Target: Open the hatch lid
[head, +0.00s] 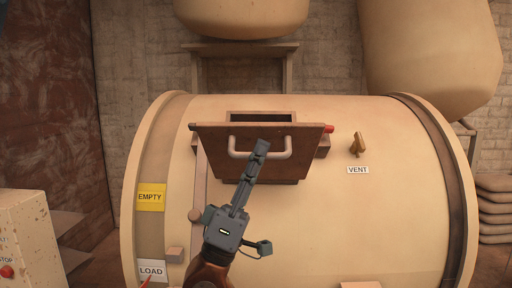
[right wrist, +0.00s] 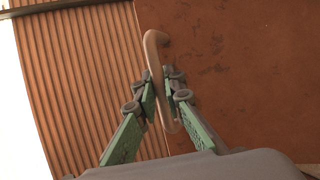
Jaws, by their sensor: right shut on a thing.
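The brown hatch lid (head: 225,165) sits on top of the large cream drum, its face with the pale handle (head: 232,150) towards me. It stands tilted, and part of the dark hatch frame (head: 262,117) shows above its top edge. My right gripper (head: 262,148) reaches up from below to the right part of the handle. In the right wrist view the gripper (right wrist: 163,88) is shut on the curved handle (right wrist: 154,45), with the rust-brown lid (right wrist: 240,65) behind. My left gripper is not in view.
The drum (head: 320,220) carries a VENT lever (head: 357,145) right of the hatch and yellow EMPTY (head: 151,197) and white LOAD (head: 152,271) labels at left. A control box (head: 28,240) stands at lower left. Sacks (head: 495,205) are stacked at right.

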